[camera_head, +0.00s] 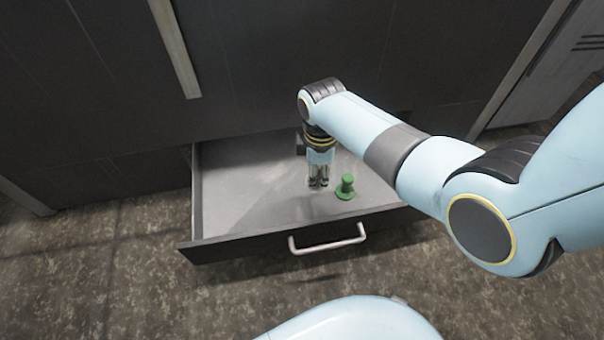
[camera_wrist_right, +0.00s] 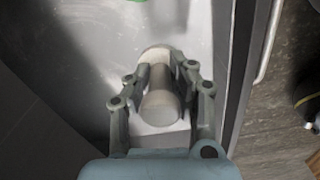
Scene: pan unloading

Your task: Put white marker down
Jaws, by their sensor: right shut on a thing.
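The white marker (camera_wrist_right: 160,103) shows in the right wrist view as a pale, peg-like piece with a round top and a wider pale part beyond it. My right gripper (camera_head: 318,184) points down into the open drawer (camera_head: 245,205), with its two fingers shut around the marker, one on each side. In the head view the marker is mostly hidden by the fingers. I cannot tell whether its base touches the drawer floor. My left gripper is not in view.
A green marker (camera_head: 346,187) stands upright on a flat base in the drawer, just right of my right gripper. The drawer's left floor is clear. Its front wall has a metal handle (camera_head: 328,243). Dark cabinet fronts (camera_head: 280,60) rise behind.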

